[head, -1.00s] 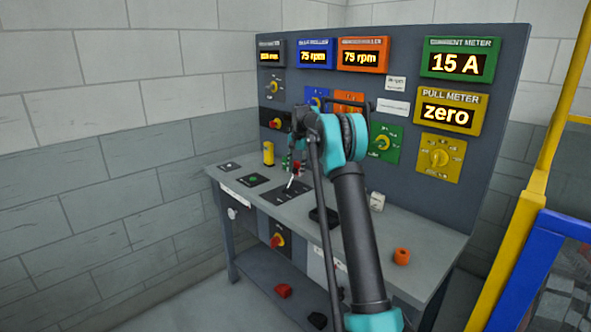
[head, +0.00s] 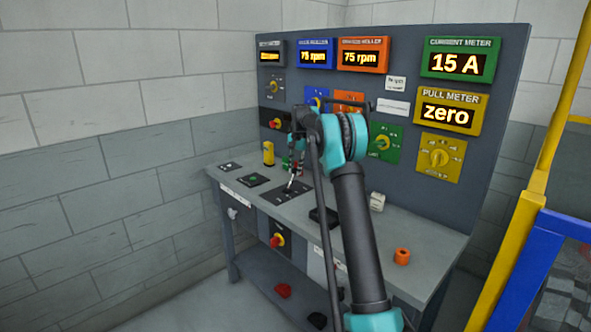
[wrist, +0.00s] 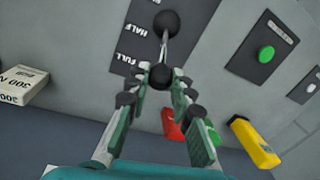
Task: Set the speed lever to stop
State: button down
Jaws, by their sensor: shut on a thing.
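The speed lever (wrist: 164,48) is a thin metal rod with a black ball knob (wrist: 160,75), rising from a dark plate (wrist: 142,40) on the bench. The plate carries the marks HALF and FULL; the knob shows beside FULL, but the slant of view makes its exact setting unclear. A stop mark is not readable. My gripper (wrist: 160,86) is shut on the knob, with a fingertip at each side. In the head view the lever (head: 291,184) and its plate (head: 293,197) show under my gripper, partly hidden by my arm.
A green button (wrist: 265,54) on a dark plate, a yellow block (wrist: 254,141), a red piece (wrist: 172,123) and a pale box (wrist: 22,86) are near. The upright panel (head: 480,90) with meters and dials stands behind.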

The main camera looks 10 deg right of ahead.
jog(key=shift+a, duration=0.1)
jog(key=shift+s+a+r+t+h, duration=0.4)
jog(key=shift+s+a+t+h, duration=0.3)
jog(key=shift+a+h, duration=0.15)
jog(key=shift+s+a+f+n+t+h, duration=0.1)
jog(key=shift+s+a+f+t+h, duration=0.15)
jog(key=shift+s+a+t+h, duration=0.6)
jog(key=shift+s+a+f+n+t+h, duration=0.1)
jog(key=shift+s+a+f+t+h, duration=0.3)
jog(key=shift+s+a+h, duration=0.85)
jog(key=shift+s+a+f+n+t+h, duration=0.1)
jog(key=shift+s+a+t+h, duration=0.55)
jog(key=shift+a, duration=0.85)
jog(key=shift+w, duration=0.1)
jog(key=c, duration=1.4)
grip_release()
jog(key=shift+o, duration=0.4)
